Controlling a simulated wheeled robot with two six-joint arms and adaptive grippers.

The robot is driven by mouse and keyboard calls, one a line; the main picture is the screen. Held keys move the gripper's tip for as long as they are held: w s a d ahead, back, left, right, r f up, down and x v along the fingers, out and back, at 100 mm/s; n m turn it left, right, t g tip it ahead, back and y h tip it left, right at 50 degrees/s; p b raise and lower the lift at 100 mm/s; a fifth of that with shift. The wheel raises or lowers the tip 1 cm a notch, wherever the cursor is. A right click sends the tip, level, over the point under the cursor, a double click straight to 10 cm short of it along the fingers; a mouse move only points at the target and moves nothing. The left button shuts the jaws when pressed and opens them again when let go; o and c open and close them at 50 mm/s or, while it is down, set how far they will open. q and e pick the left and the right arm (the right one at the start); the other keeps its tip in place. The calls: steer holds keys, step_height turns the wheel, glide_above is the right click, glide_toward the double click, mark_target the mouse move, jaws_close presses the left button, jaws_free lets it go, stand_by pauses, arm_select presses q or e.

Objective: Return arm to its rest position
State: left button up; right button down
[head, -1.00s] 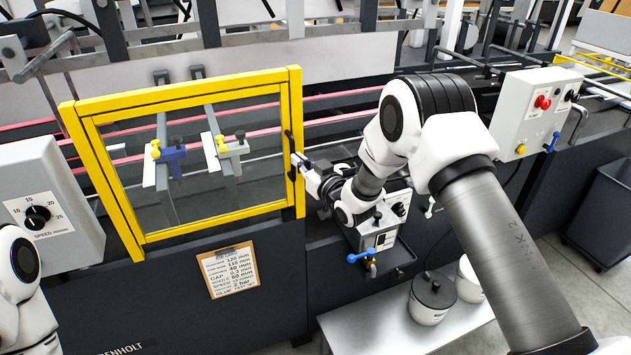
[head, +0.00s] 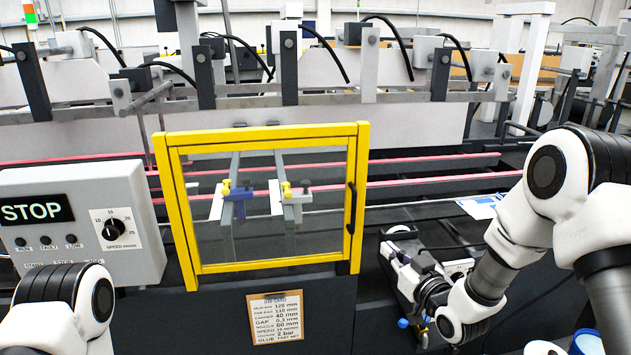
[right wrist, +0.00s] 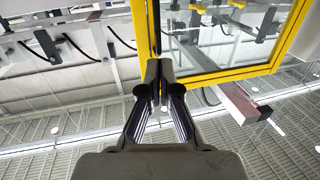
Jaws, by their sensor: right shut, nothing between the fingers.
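My right gripper (head: 391,250) is shut and empty, to the right of the yellow-framed guard door (head: 265,267) and below the door's black handle (head: 349,208). A gap shows between the fingers and the handle in the head view. In the right wrist view the two closed fingertips (right wrist: 160,72) point up toward the yellow frame (right wrist: 232,74). My right arm comes in from the right edge, bent at the elbow. My left arm shows only as a white joint at the lower left; its gripper is out of view.
The machine's control panel (head: 75,225) with a STOP display and speed knob stands left of the door. A clipboard job card (head: 276,318) hangs below it. A small box (head: 458,267) lies close behind my right forearm. Pink belts run behind the door.

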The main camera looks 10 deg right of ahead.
steer(key=s+a+f+g+h, duration=0.15)
steer(key=s+f, duration=0.25)
steer(key=f, duration=0.4)
steer(key=s+f+m+g, duration=0.1)
steer(key=s+f+g, duration=0.2)
steer(key=s+f, duration=0.35)
steer(key=s+a+f+g, duration=0.1)
steer(key=s+f+g, duration=0.1)
steer(key=f, duration=0.8)
steer(key=s+d+f+g+h, duration=0.1)
steer(key=s+f+g, duration=0.2)
steer(key=s, duration=0.6)
steer(key=s+d+f+m+g+h, duration=0.1)
steer(key=s+f+g, duration=0.2)
steer(key=s, duration=0.6)
steer(key=s+d+f+m+g+h, duration=0.1)
steer(key=s+f+g, duration=0.2)
steer(key=s, duration=0.5)
steer(key=shift+s+d+g, duration=0.25)
steer(key=shift+s+g, duration=0.15)
steer(key=shift+g, duration=0.35)
steer(key=shift+w, duration=0.1)
